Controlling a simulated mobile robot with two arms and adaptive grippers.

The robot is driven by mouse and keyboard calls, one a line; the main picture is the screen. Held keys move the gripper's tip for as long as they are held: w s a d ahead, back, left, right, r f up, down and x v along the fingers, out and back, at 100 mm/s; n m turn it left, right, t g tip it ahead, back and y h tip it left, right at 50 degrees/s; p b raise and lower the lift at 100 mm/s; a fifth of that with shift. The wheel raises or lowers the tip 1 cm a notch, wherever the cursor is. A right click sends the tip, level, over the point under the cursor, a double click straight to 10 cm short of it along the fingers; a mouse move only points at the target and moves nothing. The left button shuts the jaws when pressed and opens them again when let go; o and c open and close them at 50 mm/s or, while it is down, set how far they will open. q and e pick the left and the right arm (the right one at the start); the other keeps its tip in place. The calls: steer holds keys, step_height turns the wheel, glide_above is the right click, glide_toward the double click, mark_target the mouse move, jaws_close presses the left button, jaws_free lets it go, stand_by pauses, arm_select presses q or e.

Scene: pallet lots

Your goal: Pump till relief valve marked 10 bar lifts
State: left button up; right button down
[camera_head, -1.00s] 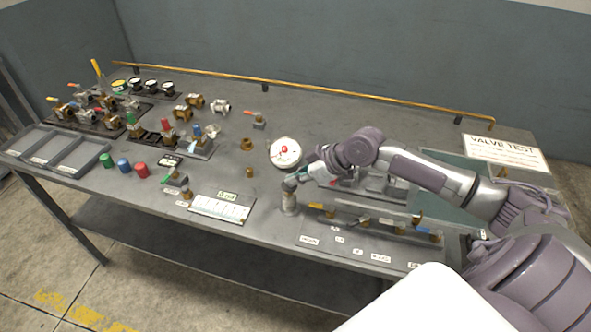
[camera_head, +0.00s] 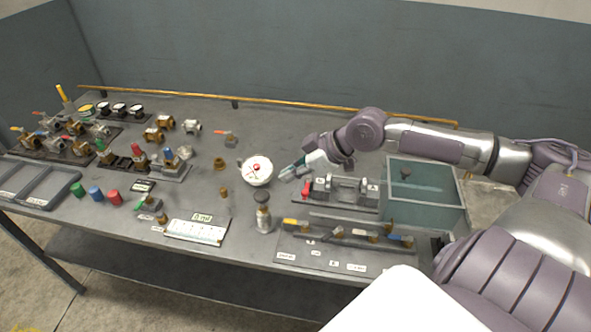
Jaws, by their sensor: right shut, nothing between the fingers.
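My right gripper (camera_head: 289,173) is shut and empty above the bench, just right of a round white gauge (camera_head: 257,175) with a red mark. A silver upright cylinder with a dark knob (camera_head: 263,217) stands in front of it, apart from the fingers. A red-handled test fixture (camera_head: 343,190) lies behind and right of the cylinder. Valves with green, red (camera_head: 138,156) and blue (camera_head: 169,160) tops stand on a block at the left. I cannot read their markings, nor tell which is the 10 bar one. My left gripper is not in view.
A glass-walled tank (camera_head: 425,210) stands at the right under my arm. A rack of coloured-handled valves (camera_head: 345,240) lies at the front edge. A white chart (camera_head: 196,230), coloured caps (camera_head: 96,194) and grey trays (camera_head: 35,183) line the front left. The back middle is clear.

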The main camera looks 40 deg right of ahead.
steer(key=shift+p+v, duration=0.3)
steer(key=shift+v, duration=0.6)
steer(key=shift+r, duration=0.15)
stand_by(0.8)
